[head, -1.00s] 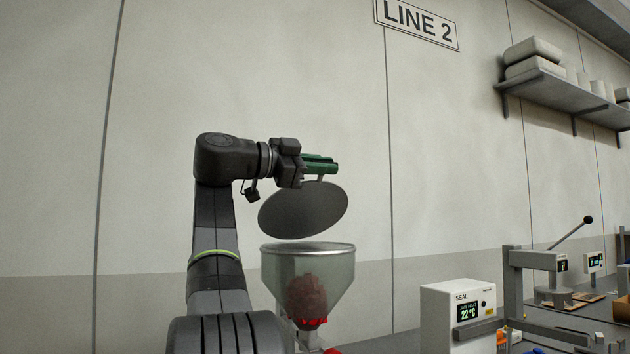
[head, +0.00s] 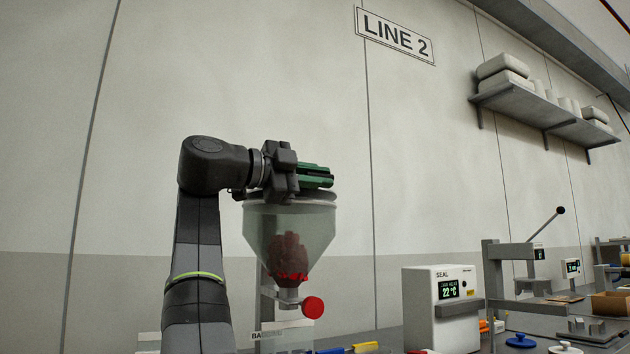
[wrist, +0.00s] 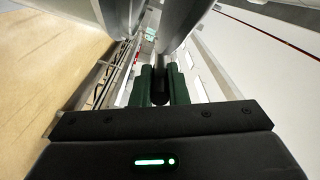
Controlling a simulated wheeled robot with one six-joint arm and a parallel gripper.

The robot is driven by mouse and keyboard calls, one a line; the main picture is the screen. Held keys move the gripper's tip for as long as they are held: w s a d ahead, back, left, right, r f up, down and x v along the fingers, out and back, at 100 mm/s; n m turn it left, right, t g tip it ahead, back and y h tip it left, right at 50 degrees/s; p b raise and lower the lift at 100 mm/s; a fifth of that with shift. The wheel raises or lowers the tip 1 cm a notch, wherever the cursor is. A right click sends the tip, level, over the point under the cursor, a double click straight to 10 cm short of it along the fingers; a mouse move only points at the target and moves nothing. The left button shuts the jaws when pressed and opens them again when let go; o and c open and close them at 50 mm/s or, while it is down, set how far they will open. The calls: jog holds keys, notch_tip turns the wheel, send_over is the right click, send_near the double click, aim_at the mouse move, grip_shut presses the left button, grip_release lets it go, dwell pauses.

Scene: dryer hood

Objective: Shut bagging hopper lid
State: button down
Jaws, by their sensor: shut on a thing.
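The bagging hopper (head: 300,225) is a translucent funnel with a dark reddish mass inside and a red knob (head: 312,307) low on its right. Its grey round lid (head: 318,195) shows edge-on as a thin band at the hopper's rim, level or nearly so. Whether it touches the rim all round I cannot tell. My gripper (head: 316,176) is just above the lid, its green fingers shut on the lid's handle, which they mostly hide. In the wrist view the fingers (wrist: 160,88) close around a dark bar, the handle.
A white SEAL box (head: 432,310) with a display stands right of the hopper. A press with a lever (head: 545,235) is further right. A wall shelf (head: 545,112) with sacks is at upper right.

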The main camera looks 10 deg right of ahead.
jog(key=shift+f+b, duration=0.8)
jog(key=shift+f, duration=0.5)
jog(key=c, duration=1.4)
grip_release()
jog(key=shift+s, duration=0.1)
jog(key=p+v, duration=0.1)
jog(key=v, duration=1.2)
jog(key=shift+a+p, duration=0.35)
jog(key=shift+s, duration=0.1)
